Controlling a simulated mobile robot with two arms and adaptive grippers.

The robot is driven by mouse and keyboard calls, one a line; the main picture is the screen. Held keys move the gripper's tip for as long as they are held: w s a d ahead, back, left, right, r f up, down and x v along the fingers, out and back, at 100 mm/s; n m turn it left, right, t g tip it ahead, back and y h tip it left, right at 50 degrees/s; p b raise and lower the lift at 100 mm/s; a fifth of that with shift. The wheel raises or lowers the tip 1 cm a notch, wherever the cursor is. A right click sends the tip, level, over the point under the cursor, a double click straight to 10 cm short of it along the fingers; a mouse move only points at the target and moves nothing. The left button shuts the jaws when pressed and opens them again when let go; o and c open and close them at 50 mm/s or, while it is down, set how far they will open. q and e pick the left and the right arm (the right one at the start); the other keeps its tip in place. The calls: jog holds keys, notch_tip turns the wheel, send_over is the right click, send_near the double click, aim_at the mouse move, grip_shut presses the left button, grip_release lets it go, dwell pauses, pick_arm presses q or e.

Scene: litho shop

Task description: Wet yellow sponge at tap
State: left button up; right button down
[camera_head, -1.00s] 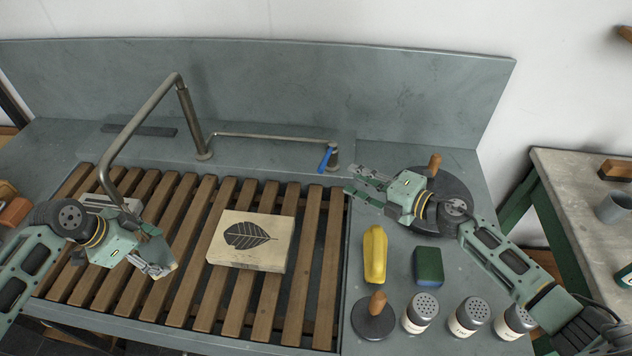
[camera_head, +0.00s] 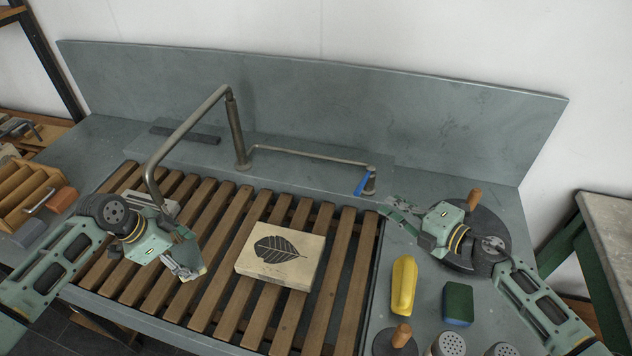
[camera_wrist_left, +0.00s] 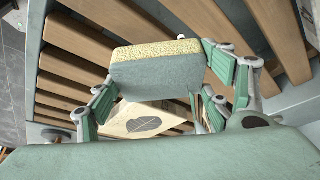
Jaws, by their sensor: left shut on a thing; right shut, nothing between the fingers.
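My left gripper (camera_head: 187,262) is shut on a sponge (camera_wrist_left: 155,70) with a porous yellow face and a grey-blue body. It holds the sponge above the wooden slats, just right of and in front of the tap spout's end; in the head view the gripper mostly hides the sponge. The tap (camera_head: 238,130) is a bent metal pipe whose spout comes down at the left. No water shows. Its blue lever (camera_head: 361,186) is at the far end of a thin pipe. My right gripper (camera_head: 388,209) is shut and empty, a little right of and in front of the lever, apart from it.
A stone block with a leaf drawing (camera_head: 281,256) lies on the slatted sink grid (camera_head: 215,310). On the right counter are a yellow rounded object (camera_head: 403,287), a green-blue block (camera_head: 458,303), a round disc with a wooden knob (camera_head: 492,250) and shakers. A wooden rack (camera_head: 25,190) stands left.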

aim_at(364, 180)
jog(key=w+a+r+m+g, duration=0.4)
jog(key=a+m, duration=0.1)
jog(key=w+a+r+m+g, duration=0.2)
jog(key=a, duration=0.1)
jog(key=shift+w+a+r+y, duration=0.15)
jog(key=shift+w+r+y, duration=0.05)
jog(key=shift+w+y, duration=0.2)
jog(key=shift+w+r+m+h, duration=0.25)
jog(key=shift+r+m+h, duration=0.05)
jog(key=shift+m, duration=0.5)
jog(key=w+a+f+m+g+h, duration=0.2)
jog(key=w+a+f+m, duration=0.2)
jog(key=w+m, duration=0.1)
jog(key=d, duration=0.1)
jog(key=s+d+f, duration=0.1)
jog(key=d, duration=0.1)
jog(key=shift+s+d+f, duration=0.2)
jog(key=shift+s+d, duration=0.1)
jog(key=shift+s, duration=0.05)
